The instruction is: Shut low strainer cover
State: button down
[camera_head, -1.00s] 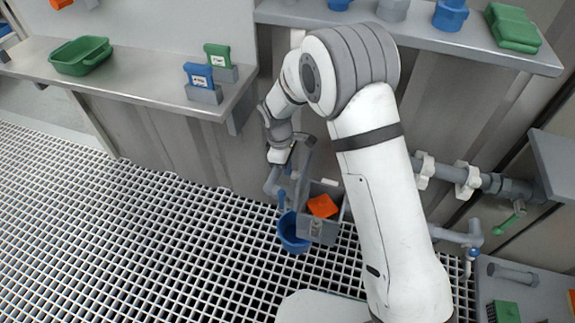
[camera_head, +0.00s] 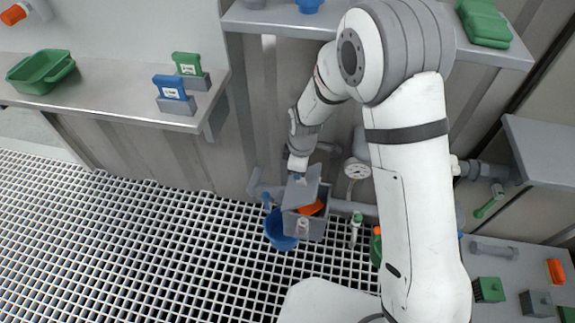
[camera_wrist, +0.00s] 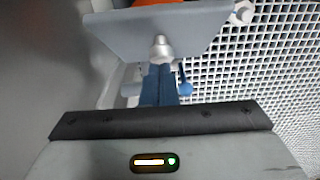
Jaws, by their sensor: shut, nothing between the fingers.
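The low strainer is a grey box (camera_head: 312,225) with an orange piece (camera_head: 313,207) inside, low above the grating. Its grey cover (camera_head: 301,187) is partly raised and tilted over the box, leaving the orange piece partly in view. My gripper (camera_head: 297,176) is at the cover's back upper edge; the fingertips are hard to see there. In the wrist view, the blue fingers (camera_wrist: 160,84) of my shut, empty gripper point toward the grey cover (camera_wrist: 160,32) and a rounded metal knob (camera_wrist: 161,47) in front of it. Whether they touch is unclear.
A blue bucket (camera_head: 280,230) stands left of the box on the grating (camera_head: 150,240). A pipe with a gauge (camera_head: 356,170) runs behind to the right. A shelf (camera_head: 120,95) holding a green tray (camera_head: 41,71) is at left. The grating at left is clear.

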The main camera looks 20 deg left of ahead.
aim_at(318, 181)
jog(key=d+f, duration=0.1)
jog(key=d, duration=0.1)
jog(key=d+f+b, duration=0.1)
jog(key=d, duration=0.1)
jog(key=d+f, duration=0.1)
jog(key=d, duration=0.1)
jog(key=shift+w+f+b, duration=0.3)
jog(key=shift+b, duration=0.1)
jog(key=shift+w+d+f+b, duration=0.1)
jog(key=shift+d+f+b, duration=0.5)
jog(key=shift+d+f, duration=0.45)
jog(key=shift+f, duration=0.1)
notch_tip(318, 181, up, 8)
jog(key=p, duration=0.3)
jog(key=shift+d, duration=0.2)
jog(key=shift+f, duration=0.1)
